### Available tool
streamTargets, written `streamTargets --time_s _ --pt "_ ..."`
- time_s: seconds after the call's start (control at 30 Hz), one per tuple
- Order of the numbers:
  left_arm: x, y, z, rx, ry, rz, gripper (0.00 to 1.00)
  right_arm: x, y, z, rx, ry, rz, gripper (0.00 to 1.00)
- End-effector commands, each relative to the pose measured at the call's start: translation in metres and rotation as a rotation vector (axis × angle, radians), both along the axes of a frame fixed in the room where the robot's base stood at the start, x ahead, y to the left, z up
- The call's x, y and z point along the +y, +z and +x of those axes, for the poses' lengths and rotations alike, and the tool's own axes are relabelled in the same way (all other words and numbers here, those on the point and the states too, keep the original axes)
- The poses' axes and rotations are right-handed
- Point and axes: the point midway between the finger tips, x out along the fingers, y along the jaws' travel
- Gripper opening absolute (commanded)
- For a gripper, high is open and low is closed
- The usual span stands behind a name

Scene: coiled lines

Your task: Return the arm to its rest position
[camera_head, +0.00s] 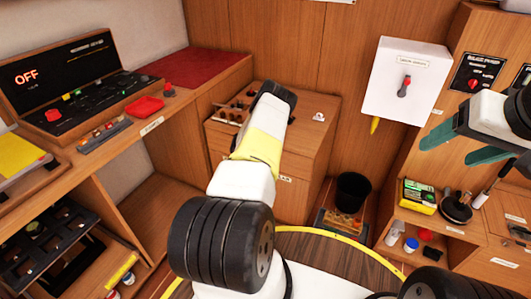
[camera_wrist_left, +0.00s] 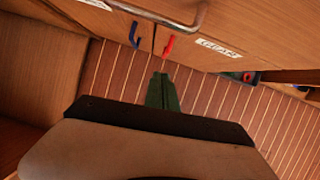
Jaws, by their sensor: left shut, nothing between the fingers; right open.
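My right gripper (camera_head: 443,151) is at the right of the head view. Its two teal fingers are apart, with nothing between them, in front of the right-hand wooden cabinet. My left gripper (camera_wrist_left: 161,75) shows in the left wrist view. Its green fingers are together and empty, over the striped plank floor (camera_wrist_left: 215,100). In the head view an arm of mine with a yellow band stretches up the middle, in front of a wooden cabinet (camera_head: 310,155); the left fingers are hidden there.
A console reading OFF (camera_head: 55,85) and a red tray (camera_head: 144,106) stand on the left counter. A white switch box (camera_head: 405,80) hangs on the back wall. A black bin (camera_head: 352,190) is low down. Blue (camera_wrist_left: 133,34) and red (camera_wrist_left: 168,46) hooks are near the left fingers.

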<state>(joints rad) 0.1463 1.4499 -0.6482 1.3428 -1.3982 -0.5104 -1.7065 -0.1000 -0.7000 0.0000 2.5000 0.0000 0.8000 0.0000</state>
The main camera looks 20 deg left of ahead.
Motion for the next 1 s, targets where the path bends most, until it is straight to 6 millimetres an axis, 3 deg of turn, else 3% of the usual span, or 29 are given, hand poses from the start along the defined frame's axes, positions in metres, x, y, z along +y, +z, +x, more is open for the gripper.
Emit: streamTargets --time_s 0.13,0.37,0.47,0.53,0.67,0.8,1.0 --pt "0.001 0.021 -0.008 -0.001 0.003 -0.001 0.00 0.000 0.000 0.000 0.000 0.000 0.000 0.68" --pt "0.000 0.031 -0.013 0.000 0.000 -0.001 0.00 0.000 0.000 0.000 0.000 0.000 0.000 0.68" --pt "0.001 0.039 -0.008 -0.012 0.024 -0.003 0.00 0.000 0.000 0.000 0.000 0.000 0.000 0.68" --pt "0.003 0.058 0.002 -0.044 0.087 -0.011 0.00 0.000 0.000 0.000 0.000 0.000 0.000 0.68" --pt "0.009 0.125 0.029 -0.151 0.322 -0.057 0.00 0.000 0.000 0.000 0.000 0.000 0.000 0.68" --pt "0.010 0.217 0.046 -0.283 0.663 -0.169 0.00 0.000 0.000 0.000 0.000 0.000 0.000 0.68" --pt "-0.007 0.335 0.035 -0.412 1.120 -0.395 0.00 0.000 0.000 0.000 0.000 0.000 0.000 0.68"
